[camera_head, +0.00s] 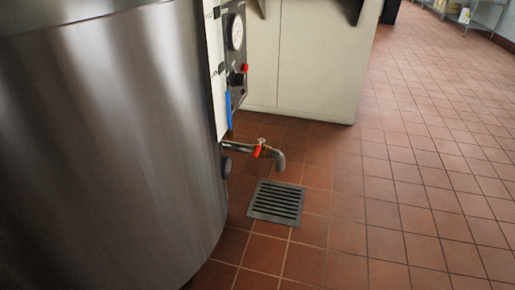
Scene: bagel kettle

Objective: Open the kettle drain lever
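The kettle (110,140) is a large steel drum filling the left of the head view. Low on its right side a drain pipe with a valve sticks out and ends in a downturned spout (279,160). A small red drain lever (258,151) sits on the valve, just before the spout. It is too small to tell exactly how it is turned. No water is seen coming from the spout. My gripper is not in view.
A floor drain grate (276,202) lies below and near the spout. A control panel with a gauge (237,32), a red knob (244,68) and a blue handle (229,110) is above the pipe. A cream cabinet (315,60) stands behind. Tiled floor (400,190) at right is clear.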

